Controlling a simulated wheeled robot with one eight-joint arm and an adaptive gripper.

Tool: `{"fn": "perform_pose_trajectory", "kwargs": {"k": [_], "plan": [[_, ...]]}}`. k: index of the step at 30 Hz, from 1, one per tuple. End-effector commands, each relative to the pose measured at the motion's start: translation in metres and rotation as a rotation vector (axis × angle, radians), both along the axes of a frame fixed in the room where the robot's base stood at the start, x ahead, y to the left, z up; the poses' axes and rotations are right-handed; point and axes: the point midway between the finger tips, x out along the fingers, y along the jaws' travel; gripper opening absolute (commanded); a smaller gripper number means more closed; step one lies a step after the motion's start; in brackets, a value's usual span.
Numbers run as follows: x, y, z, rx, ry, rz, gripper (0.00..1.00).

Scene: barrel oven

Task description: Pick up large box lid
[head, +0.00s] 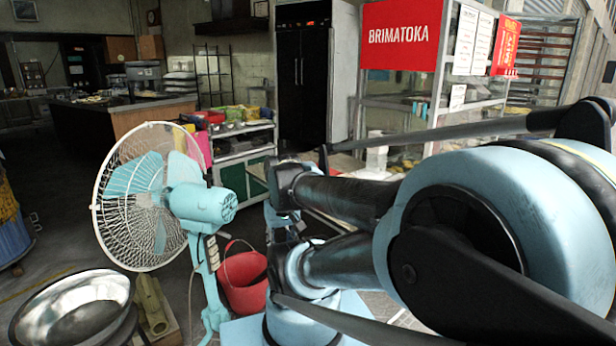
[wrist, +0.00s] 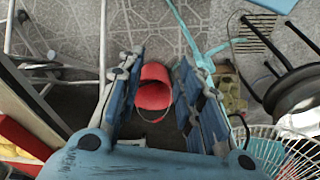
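I cannot pick out a large box lid in either view. My gripper (wrist: 158,62) shows in the wrist view with its two blue fingers spread wide apart. It is open, and nothing is held between the fingers. A red bucket (wrist: 153,73) appears in the gap between them, on the floor beyond the fingertips. In the head view my blue and black arm fills the right side and hides much of what lies behind it. I cannot make out my fingertips there.
A teal fan (head: 150,190) stands left of my arm, with the red bucket (head: 243,280) beside it. A metal bowl (head: 80,312) is at lower left. A cart (head: 240,150) with coloured items and a BRIMATOKA sign (head: 402,36) stand behind. Open floor lies at left.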

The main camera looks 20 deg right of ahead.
Motion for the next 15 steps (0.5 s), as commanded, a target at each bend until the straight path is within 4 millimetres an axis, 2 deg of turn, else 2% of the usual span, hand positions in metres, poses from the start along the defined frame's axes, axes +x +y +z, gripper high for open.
{"fn": "perform_pose_trajectory", "kwargs": {"k": [1,4,8,15], "plan": [[0.0,0.0,0.0,0.0,0.0,0.0,0.4],[-0.006,0.0,0.007,0.004,-0.012,-0.016,0.61],[0.008,-0.003,0.023,0.029,-0.013,-0.111,0.61],[0.065,-0.014,0.076,0.127,-0.018,-0.48,0.61]]}}
